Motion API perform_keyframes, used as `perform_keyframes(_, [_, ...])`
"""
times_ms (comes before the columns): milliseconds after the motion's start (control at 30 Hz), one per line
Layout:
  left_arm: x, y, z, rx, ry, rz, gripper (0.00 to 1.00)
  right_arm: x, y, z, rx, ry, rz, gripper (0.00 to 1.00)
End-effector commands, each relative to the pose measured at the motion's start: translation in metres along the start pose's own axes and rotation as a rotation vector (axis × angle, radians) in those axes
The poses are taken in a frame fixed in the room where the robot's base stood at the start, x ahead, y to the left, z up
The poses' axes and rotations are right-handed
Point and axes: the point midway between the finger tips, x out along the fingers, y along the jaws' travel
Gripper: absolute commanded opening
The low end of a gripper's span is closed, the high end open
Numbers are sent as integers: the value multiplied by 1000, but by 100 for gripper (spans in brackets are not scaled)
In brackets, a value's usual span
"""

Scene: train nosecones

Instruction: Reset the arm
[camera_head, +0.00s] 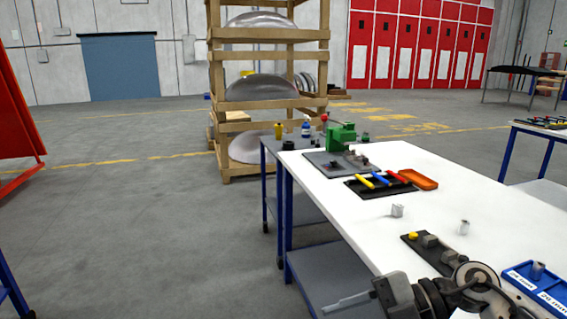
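My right gripper (346,302) shows at the bottom, its arm coming in from the lower right. Its long grey finger part points left, beyond the left edge of the white table (460,190). I see no object at it. From this side I cannot tell whether the fingers are apart or together. My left gripper and arm are not in view.
The table bears a green press (341,137), a black tray (370,191) with coloured-handled tools, an orange tray (418,180), small metal parts, a black fixture (428,254) and a blue bin (540,291) near my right arm. A wooden rack (268,40) stands behind.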

Motion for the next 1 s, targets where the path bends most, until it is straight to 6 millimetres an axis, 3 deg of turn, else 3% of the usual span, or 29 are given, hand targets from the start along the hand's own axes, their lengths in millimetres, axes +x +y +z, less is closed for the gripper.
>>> perform_keyframes(33, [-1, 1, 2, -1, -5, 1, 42, 22, 5, -15, 24, 99, 188, 49])
perform_keyframes(100, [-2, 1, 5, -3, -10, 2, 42, 31, 18, -24, 76, 155, 453, 49])
perform_keyframes(167, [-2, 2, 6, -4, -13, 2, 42, 30, 25, -20, 156, 149, 668, 49])
perform_keyframes(233, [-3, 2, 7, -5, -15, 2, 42, 22, 20, -4, 292, 82, 894, 49])
perform_keyframes(333, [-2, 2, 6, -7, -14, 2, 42, 10, -19, 34, 561, -112, 1136, 49])
perform_keyframes(400, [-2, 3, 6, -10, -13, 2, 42, 7, -66, 59, 776, -283, 1217, 49])
perform_keyframes(500, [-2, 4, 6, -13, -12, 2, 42, 13, -132, 75, 1024, -477, 1218, 49])
perform_keyframes(600, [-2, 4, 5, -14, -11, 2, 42, 22, -185, 75, 1210, -607, 1164, 49])
perform_keyframes(700, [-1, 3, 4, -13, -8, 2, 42, 30, -220, 70, 1327, -682, 1106, 49])
perform_keyframes(833, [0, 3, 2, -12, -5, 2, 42, 36, -240, 65, 1394, -721, 1063, 49])
perform_keyframes(1000, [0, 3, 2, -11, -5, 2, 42, 36, -242, 65, 1401, -726, 1057, 49])
